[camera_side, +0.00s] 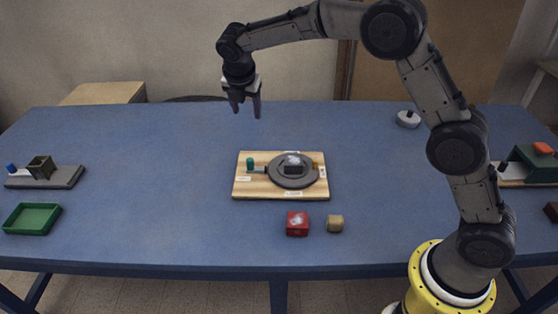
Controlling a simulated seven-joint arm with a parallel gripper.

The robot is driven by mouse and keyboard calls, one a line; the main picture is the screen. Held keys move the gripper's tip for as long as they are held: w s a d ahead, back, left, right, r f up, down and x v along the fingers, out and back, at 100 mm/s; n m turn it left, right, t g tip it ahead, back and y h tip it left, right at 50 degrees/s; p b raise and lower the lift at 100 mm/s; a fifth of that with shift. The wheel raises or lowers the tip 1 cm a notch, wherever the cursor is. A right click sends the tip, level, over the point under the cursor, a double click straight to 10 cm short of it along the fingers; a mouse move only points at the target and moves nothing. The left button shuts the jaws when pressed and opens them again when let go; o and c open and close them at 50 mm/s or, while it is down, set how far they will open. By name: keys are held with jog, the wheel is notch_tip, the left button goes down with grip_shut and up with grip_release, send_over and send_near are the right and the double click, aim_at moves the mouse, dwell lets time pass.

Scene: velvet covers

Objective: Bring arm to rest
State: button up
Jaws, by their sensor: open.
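My gripper (246,106) is open and empty. It points down and appears well above the blue table, toward its far side. Below it in the picture lies a wooden board (240,187) with a round dark disc (293,181) on it. A black block with a pale patch on top (294,164) sits on the disc. A green peg (250,163) stands at the board's left, beside a short dark bar. My gripper touches none of these.
In front of the board are a red cube (297,224) and a small tan block (335,223). A green tray (32,219) and a grey base with a dark open box (41,167) are at left. A white-and-dark round object (408,119) is at back right. The table's (150,195) left-middle is clear.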

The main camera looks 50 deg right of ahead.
jog(key=s+d+r+m+t, duration=0.15)
jog(key=s+d+r, duration=0.25)
jog(key=s+r, duration=0.55)
jog(key=s+d+r+m+y, duration=0.1)
jog(key=s+r+m, duration=0.2)
jog(key=s, duration=0.3)
jog(key=s+d+r+m, duration=0.1)
jog(key=s+r+m, duration=0.2)
jog(key=s+r, duration=0.15)
jog(key=s+a+f+m+y, duration=0.1)
jog(key=s+f+m, duration=0.4)
jog(key=s+m, duration=0.3)
jog(key=s+a+f+m+y, duration=0.1)
jog(key=s+f+m, duration=0.5)
jog(key=s, duration=0.6)
jog(key=shift+s+a+m+t+y, duration=0.2)
jog(key=shift+s+m+t+y, duration=0.15)
jog(key=shift+m, duration=0.8)
